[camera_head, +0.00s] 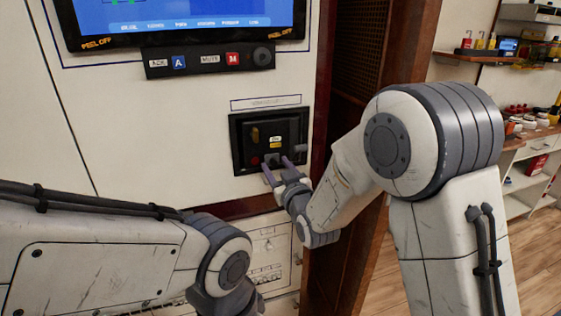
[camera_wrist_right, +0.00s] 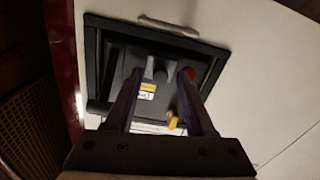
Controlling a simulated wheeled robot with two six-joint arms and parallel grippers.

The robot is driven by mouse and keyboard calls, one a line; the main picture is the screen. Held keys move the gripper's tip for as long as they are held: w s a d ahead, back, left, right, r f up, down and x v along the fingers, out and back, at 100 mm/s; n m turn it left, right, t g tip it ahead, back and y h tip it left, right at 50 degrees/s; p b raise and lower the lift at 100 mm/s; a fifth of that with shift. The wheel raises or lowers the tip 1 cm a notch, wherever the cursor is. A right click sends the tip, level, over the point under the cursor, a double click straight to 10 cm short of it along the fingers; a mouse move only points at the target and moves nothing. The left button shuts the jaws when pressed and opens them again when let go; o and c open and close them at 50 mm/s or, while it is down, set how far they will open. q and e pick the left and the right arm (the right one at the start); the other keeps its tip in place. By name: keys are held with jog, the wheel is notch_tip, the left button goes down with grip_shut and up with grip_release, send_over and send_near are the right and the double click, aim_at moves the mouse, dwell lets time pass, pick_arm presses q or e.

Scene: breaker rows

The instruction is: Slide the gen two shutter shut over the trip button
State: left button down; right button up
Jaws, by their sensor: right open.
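The recessed black breaker panel (camera_head: 237,148) is set in the cream cabinet front. A red button, which looks like the trip button, shows uncovered in the right wrist view (camera_wrist_right: 188,74). A grey tab (camera_wrist_right: 149,68) stands out beside it, perhaps the shutter's grip; I cannot make out the shutter plate. A yellow lever (camera_wrist_right: 172,119) and a small yellow-white label (camera_wrist_right: 147,90) are on the same panel. My right gripper (camera_head: 279,170) is open at the panel's lower edge, its purple fingers spread and apparently empty. My left arm is low at the left; its fingertips are out of view.
A screen (camera_head: 180,12) and a button strip (camera_head: 210,59) are above the panel. A metal handle (camera_wrist_right: 168,27) is on the panel's frame. A dark wooden post (camera_head: 345,100) stands just right of the panel. Shelves with small items are at the far right.

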jog(key=shift+w+a, duration=0.15)
jog(key=shift+w, duration=0.4)
grip_shut()
dwell(1.0)
